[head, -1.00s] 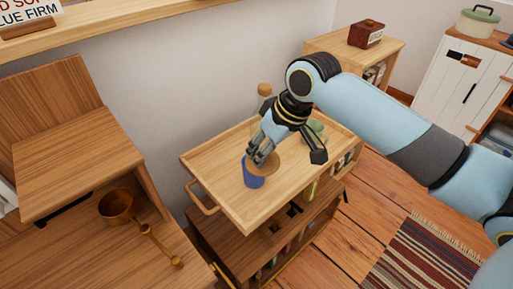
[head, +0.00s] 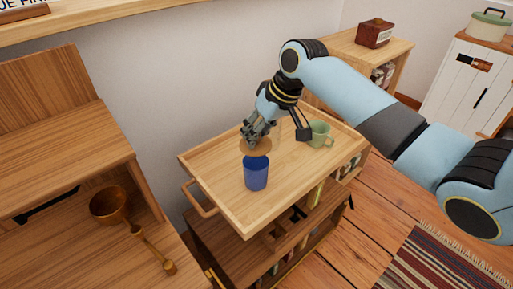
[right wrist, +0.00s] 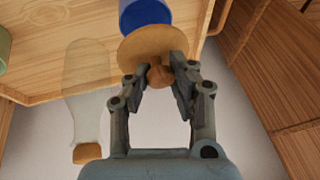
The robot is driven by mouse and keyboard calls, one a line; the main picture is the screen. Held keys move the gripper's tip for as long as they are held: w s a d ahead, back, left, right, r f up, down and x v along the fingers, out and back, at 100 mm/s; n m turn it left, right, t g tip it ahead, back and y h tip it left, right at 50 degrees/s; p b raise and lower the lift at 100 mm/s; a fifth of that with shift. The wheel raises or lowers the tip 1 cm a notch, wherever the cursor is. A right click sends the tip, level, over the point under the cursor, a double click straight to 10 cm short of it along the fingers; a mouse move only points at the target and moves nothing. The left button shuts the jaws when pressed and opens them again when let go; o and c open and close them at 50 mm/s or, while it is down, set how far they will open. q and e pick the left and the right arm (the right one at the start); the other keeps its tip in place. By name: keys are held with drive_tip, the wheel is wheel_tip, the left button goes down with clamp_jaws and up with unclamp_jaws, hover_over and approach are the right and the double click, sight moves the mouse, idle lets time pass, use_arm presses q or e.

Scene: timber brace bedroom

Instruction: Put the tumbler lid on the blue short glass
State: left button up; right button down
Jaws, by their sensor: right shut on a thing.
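The blue short glass (head: 256,176) stands upright on the trolley's top tray, its mouth showing. The tumbler lid (head: 256,148), a round wooden disc with a knob, is at the glass's far side in the head view. My right gripper (head: 250,136) is shut on the lid's knob. In the right wrist view, the fingers (right wrist: 160,78) pinch the knob, and the lid (right wrist: 150,48) overlaps part of the blue glass (right wrist: 145,14). The lid is not seated on the rim; the exact gap is hard to tell. My left gripper is not in view.
A green mug (head: 319,134) stands on the wooden trolley tray (head: 215,165), right of my gripper. A clear bottle with a cork (right wrist: 87,153) is close beside the gripper in the right wrist view. A shelf with a copper ladle (head: 110,204) is at left.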

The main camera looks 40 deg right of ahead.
sight(260, 144)
wheel_tip(260, 144, down, 4)
drive_tip(key=shift+r+b, duration=0.1)
drive_tip(key=shift+b, duration=0.3)
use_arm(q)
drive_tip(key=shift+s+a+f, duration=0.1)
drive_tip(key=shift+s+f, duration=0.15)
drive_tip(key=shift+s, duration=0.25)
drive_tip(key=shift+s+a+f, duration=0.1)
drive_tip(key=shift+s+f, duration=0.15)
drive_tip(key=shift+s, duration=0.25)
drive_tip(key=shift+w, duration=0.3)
use_arm(e)
drive_tip(key=shift+f, duration=0.55)
drive_tip(key=c, duration=1.1)
unclamp_jaws()
drive_tip(key=shift+c, duration=0.2)
